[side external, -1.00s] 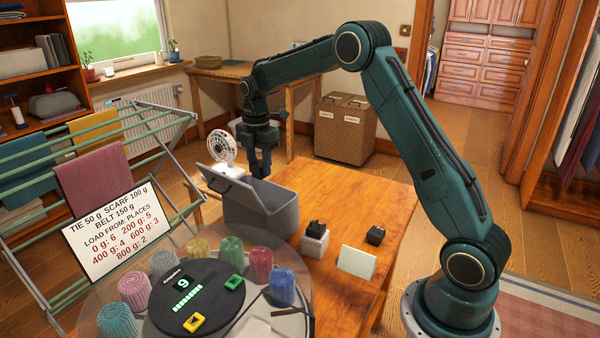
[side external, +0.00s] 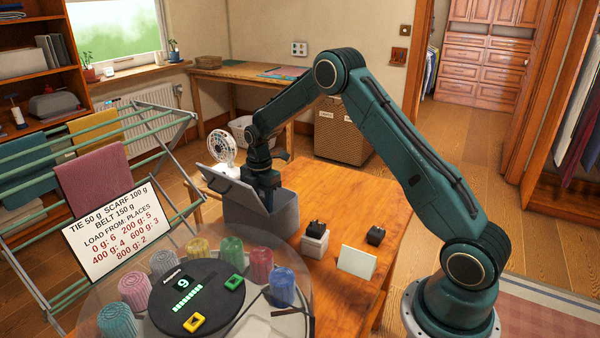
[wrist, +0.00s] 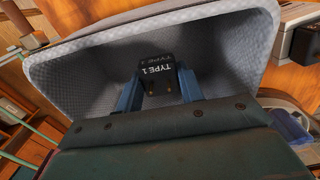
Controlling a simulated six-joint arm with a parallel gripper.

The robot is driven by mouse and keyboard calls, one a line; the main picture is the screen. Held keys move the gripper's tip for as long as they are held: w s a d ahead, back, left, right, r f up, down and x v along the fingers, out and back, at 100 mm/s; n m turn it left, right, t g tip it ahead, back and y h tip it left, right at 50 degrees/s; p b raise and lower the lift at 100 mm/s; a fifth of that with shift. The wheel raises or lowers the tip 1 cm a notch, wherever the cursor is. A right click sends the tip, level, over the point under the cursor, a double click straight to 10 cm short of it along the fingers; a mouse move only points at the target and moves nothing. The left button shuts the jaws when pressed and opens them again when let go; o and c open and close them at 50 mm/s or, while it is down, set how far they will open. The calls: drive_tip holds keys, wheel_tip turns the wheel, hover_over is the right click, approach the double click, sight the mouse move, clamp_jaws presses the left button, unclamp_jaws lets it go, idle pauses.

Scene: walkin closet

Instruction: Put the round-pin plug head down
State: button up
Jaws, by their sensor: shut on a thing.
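My gripper (wrist: 160,88) is shut on a black plug head (wrist: 157,70) marked "TYPE 1", between its two blue fingers. Small brass-coloured dots, which look like pin ends, show on the plug's near side. The gripper and plug are inside the grey open-topped bin (wrist: 85,62), with the bin's pale lining around them. In the side view my gripper (side external: 266,187) reaches down into the grey bin (side external: 262,215), and its fingertips and the plug are hidden by the bin wall. I cannot tell whether the plug touches the bin floor.
A small black item (side external: 316,226) sits on a white block, with another black item (side external: 375,235) to its right. A pale card (side external: 357,262) stands in front. A white fan (side external: 222,150) is behind the bin. Coloured cups ring a round dial (side external: 197,300) in front.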

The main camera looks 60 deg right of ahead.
sight(262, 196)
drive_tip(key=shift+f, duration=2.05)
drive_tip(key=shift+f, duration=0.15)
drive_tip(key=o, duration=1)
wheel_tip(262, 196, up, 11)
drive_tip(key=shift+r, duration=0.7)
